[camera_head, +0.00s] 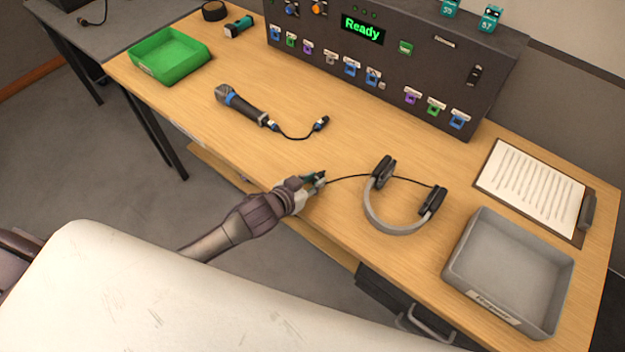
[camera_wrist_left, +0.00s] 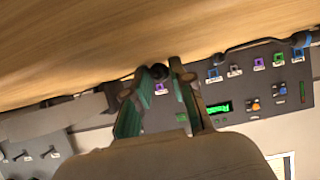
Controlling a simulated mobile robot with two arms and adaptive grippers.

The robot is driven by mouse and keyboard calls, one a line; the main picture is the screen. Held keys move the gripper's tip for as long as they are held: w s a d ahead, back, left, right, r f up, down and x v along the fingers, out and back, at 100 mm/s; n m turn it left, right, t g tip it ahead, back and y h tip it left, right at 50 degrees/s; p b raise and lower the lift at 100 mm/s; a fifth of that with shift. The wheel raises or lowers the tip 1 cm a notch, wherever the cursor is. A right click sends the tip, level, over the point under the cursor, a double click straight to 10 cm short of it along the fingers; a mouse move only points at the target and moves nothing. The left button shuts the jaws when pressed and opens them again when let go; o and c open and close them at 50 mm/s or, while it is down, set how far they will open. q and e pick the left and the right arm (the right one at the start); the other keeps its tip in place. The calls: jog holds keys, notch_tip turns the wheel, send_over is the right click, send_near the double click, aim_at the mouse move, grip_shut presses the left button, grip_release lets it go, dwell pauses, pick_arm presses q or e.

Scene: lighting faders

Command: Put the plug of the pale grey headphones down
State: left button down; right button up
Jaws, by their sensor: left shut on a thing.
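The pale grey headphones (camera_head: 397,215) lie on the wooden desk right of my left gripper, with dark ear pads. A thin dark cable runs from them to my left gripper (camera_head: 318,181). The gripper is at the desk's front edge, shut on the headphone plug. In the left wrist view the plug (camera_wrist_left: 159,72) shows as a small dark round end between the fingertips of the gripper (camera_wrist_left: 160,82). Most of the plug is hidden by the fingers; I cannot tell whether it touches the desk. My right gripper is not in view.
A microphone (camera_head: 240,104) with a short cable lies behind the gripper. A green tray (camera_head: 170,57) is at the back left, a grey tray (camera_head: 508,270) at the front right. Bare desk lies between microphone and headphones.

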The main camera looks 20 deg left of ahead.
pick_arm(q)
jog(key=shift+s+f, duration=0.15)
jog(key=shift+f, duration=0.15)
jog(key=c, duration=1.1)
grip_release()
jog(key=shift+f, duration=0.1)
jog(key=shift+o, duration=0.6)
jog(key=shift+f, duration=0.2)
jog(key=shift+r, duration=0.35)
jog(key=r+v, duration=0.1)
jog(key=v, duration=1.1)
